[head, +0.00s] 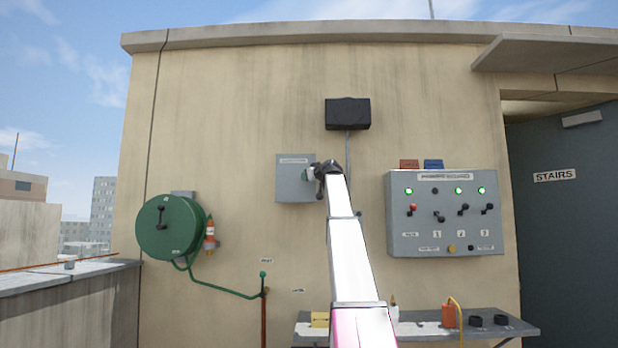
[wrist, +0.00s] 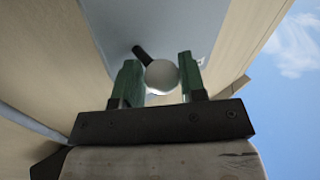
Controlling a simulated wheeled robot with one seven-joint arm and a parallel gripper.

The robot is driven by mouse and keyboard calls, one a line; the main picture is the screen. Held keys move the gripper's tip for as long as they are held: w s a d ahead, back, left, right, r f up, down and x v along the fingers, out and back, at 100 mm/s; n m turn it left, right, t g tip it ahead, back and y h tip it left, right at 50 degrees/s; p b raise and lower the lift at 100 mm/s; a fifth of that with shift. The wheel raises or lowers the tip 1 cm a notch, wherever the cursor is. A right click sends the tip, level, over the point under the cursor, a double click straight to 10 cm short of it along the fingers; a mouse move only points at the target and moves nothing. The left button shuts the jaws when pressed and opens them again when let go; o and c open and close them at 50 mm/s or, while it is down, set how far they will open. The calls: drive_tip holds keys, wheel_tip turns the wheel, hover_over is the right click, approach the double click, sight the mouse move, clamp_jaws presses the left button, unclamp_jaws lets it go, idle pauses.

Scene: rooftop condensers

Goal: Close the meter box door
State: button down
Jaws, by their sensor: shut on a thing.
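The meter box (head: 292,180) is a grey box with a small label near its top, on the wall in the middle of the head view. Its front looks flat and grey there; I cannot tell whether its door stands slightly ajar. My gripper (head: 312,174) is at the right side of that front. In the wrist view, the green fingers of my gripper (wrist: 160,80) are shut on a round pale knob (wrist: 161,74) in front of the blue-grey door panel (wrist: 180,30). A short dark bar shows beside the knob. The arm hides the box's right edge.
A black box (head: 347,114) with a conduit is above right. A grey switch panel (head: 445,238) with lights and levers is to the right. A green hose reel (head: 168,227) is to the left. A shelf (head: 430,327) with small items is below.

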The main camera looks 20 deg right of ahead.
drive_tip(key=shift+w+a, duration=0.1)
drive_tip(key=shift+w, duration=0.1)
drive_tip(key=c, duration=0.7)
unclamp_jaws()
drive_tip(key=shift+w, duration=0.15)
drive_tip(key=shift+c, duration=0.2)
drive_tip(key=shift+s, duration=0.2)
drive_tip(key=v, duration=1)
drive_tip(key=shift+s, duration=0.25)
